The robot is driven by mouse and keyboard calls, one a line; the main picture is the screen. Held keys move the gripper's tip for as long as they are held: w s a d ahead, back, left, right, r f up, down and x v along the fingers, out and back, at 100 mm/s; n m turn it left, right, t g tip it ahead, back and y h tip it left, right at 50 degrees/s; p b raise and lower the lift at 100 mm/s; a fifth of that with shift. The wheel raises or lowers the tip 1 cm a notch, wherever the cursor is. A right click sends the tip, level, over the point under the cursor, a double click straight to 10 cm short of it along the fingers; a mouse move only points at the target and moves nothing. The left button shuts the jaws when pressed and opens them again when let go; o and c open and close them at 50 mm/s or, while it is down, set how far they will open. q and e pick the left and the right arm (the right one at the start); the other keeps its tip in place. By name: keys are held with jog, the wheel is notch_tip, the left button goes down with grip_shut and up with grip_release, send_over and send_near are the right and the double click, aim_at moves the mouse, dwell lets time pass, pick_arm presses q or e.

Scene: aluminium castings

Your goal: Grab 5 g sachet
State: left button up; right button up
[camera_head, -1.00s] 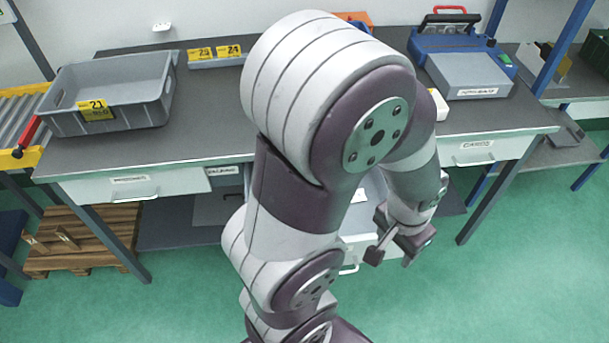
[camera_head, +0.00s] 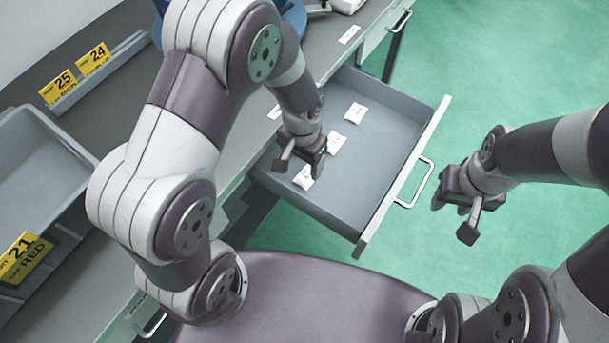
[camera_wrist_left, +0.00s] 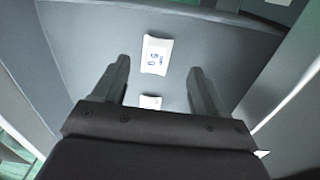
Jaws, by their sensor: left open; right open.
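An open grey drawer (camera_head: 390,112) holds several small white sachets. One sachet (camera_head: 355,112) lies towards the far side, another (camera_head: 336,142) lies near the middle, and a third (camera_head: 303,178) lies at the near side by my gripper. My left gripper (camera_head: 299,166) is open and empty, above the drawer. In the left wrist view a sachet with blue print (camera_wrist_left: 156,54) lies on the drawer floor beyond the open fingers (camera_wrist_left: 158,80). Another sachet (camera_wrist_left: 150,102) is partly hidden by the gripper body. My right gripper (camera_head: 455,218) is open and empty, outside the drawer, to the right of its handle.
A grey bin (camera_head: 45,150) labelled 21 stands on the workbench at left, with yellow labels 25 and 24 (camera_head: 75,75) behind it. The drawer's front panel and handle (camera_head: 414,183) stick out over the green floor. Open floor lies to the right.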

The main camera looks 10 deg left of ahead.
aim_at(305, 178)
pick_arm(q)
jog(key=f, duration=0.6)
jog(key=shift+w+d+f+b, duration=0.2)
jog(key=shift+d+f+b, duration=0.05)
jog(key=shift+d+b, duration=0.05)
jog(key=shift+a+f, duration=0.1)
jog(key=shift+f, duration=0.05)
pick_arm(e)
jog(key=shift+w+d+f, duration=0.2)
jog(key=shift+d+f, duration=0.2)
jog(key=shift+f, duration=0.15)
pick_arm(q)
jog(key=c, duration=1.1)
